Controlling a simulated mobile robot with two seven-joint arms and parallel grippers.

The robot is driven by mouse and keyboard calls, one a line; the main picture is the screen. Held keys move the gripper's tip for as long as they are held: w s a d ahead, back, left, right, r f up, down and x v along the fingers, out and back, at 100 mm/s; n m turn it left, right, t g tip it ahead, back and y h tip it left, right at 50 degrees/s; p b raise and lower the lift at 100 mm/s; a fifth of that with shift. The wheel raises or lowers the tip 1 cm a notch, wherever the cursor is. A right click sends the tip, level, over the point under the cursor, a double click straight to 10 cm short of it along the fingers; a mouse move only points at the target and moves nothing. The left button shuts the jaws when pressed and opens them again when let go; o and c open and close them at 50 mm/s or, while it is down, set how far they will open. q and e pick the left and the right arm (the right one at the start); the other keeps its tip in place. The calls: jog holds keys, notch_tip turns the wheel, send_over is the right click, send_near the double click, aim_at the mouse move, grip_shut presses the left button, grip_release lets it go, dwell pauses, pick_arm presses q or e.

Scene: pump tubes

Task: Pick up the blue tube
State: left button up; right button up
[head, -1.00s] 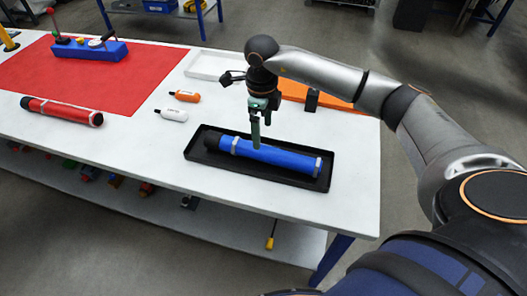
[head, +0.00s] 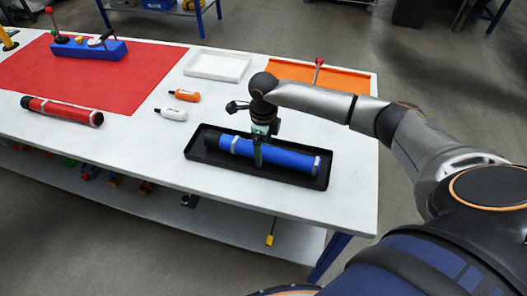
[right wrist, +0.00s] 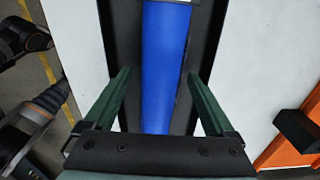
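The blue tube (head: 285,158), with a black end and pale bands, lies in the black tray (head: 309,180) near the table's right front. My right gripper (head: 258,162) is pointed down over the middle of the tube. In the right wrist view the tube (right wrist: 163,70) runs between the two green fingers of the gripper (right wrist: 160,80). The fingers are apart, one on each side, with gaps to the tube. Whether the tips touch the tray is hidden. My left gripper is not in view.
A red tube (head: 62,111) lies on the white table by a red mat (head: 110,85). An orange bottle (head: 185,95) and a white bottle (head: 172,114) lie left of the black tray.

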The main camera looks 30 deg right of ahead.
grip_shut()
dwell(0.5)
